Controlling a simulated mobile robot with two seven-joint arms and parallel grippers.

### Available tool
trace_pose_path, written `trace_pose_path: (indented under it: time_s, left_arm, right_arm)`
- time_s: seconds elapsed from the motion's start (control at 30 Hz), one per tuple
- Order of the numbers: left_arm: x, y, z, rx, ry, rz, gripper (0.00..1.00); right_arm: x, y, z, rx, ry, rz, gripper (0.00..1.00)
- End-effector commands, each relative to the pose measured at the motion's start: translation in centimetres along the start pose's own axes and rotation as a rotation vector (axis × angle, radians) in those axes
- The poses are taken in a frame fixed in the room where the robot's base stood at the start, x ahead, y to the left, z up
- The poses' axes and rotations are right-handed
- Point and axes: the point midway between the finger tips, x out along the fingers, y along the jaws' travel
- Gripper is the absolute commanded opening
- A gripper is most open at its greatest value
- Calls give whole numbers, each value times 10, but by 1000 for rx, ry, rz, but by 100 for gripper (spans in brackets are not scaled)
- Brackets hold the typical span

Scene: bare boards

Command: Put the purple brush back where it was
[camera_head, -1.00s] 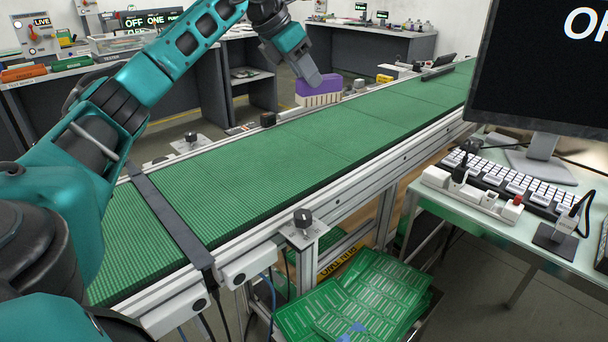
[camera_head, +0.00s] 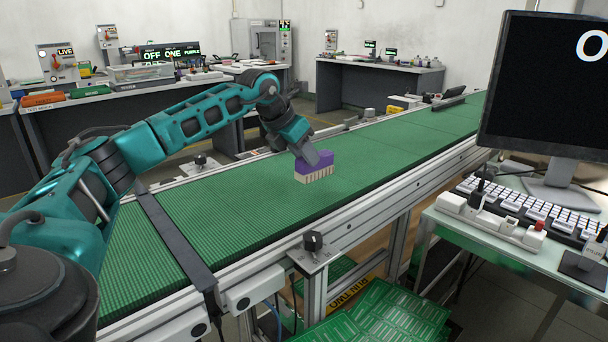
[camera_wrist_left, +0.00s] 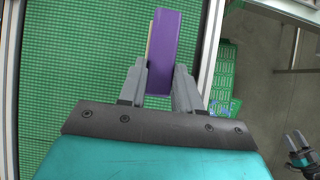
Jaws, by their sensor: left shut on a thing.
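The purple brush (camera_head: 314,163) has a purple block back and pale bristles that point down. My left gripper (camera_head: 317,158) is shut on the brush's purple back. The brush is at the green conveyor belt (camera_head: 240,210), bristles at or just above its surface; I cannot tell if they touch. In the left wrist view the purple brush (camera_wrist_left: 163,50) sits between the two grey fingers of my left gripper (camera_wrist_left: 160,80), over the belt near its side rail. My right gripper does not show in the head view; a small dark gripper shows at the lower right of the left wrist view (camera_wrist_left: 298,150).
A monitor (camera_head: 545,90), a white keyboard (camera_head: 530,200) and a power strip (camera_head: 490,222) stand on a table at the right. Green circuit boards (camera_head: 385,315) lie in a bin below the belt. A black knob (camera_head: 313,241) stands at the belt's near edge. Much of the belt is clear.

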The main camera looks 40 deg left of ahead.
Motion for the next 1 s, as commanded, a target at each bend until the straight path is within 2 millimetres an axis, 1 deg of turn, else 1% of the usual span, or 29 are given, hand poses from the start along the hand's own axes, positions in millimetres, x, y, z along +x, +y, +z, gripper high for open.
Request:
trace_pose_path:
  time_s: [0.2, 0.3, 0.53, 0.57, 0.8, 0.83, 1.0]
  left_arm:
    - [26, 0, -19, 0, 3, 0, 0]
    - [34, 0, -24, 0, 1, 0, 0]
    - [35, 0, -24, 0, -1, -1, 0]
    - [36, 0, -25, 0, 0, -1, 34]
    - [35, 0, -24, 0, 0, -1, 57]
    - [35, 0, -24, 0, 0, -1, 59]
    - [35, 0, -24, 0, 0, -1, 59]
  right_arm:
    - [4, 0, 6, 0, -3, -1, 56]
    - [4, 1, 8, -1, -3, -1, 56]
    - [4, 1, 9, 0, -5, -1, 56]
    - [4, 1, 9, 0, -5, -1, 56]
    - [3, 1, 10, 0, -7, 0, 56]
    - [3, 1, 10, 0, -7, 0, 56]
    - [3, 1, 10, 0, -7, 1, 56]
